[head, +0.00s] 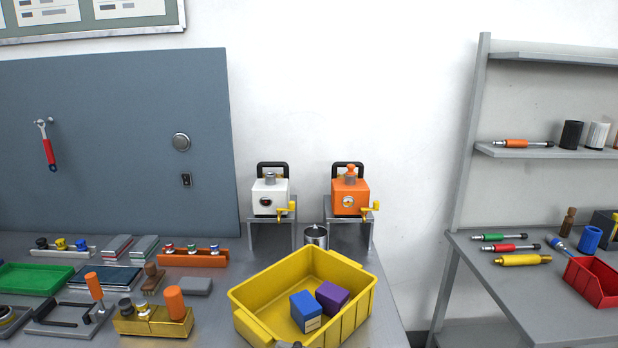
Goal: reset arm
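Neither of my arms shows clearly in the head view, and I see no gripper fingers. A small grey piece at the bottom edge, by the near wall of the yellow bin (262,331), is too cut off to identify. The yellow bin stands at the right end of the grey workbench (225,262). A blue box (306,311) and a purple box (332,297) lie inside it.
A white unit (269,196) and an orange unit (350,196) sit on stands behind the bin, with a metal canister (316,236) nearby. Tools and a green tray (36,277) crowd the left. A red bin (594,283) is on the right table.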

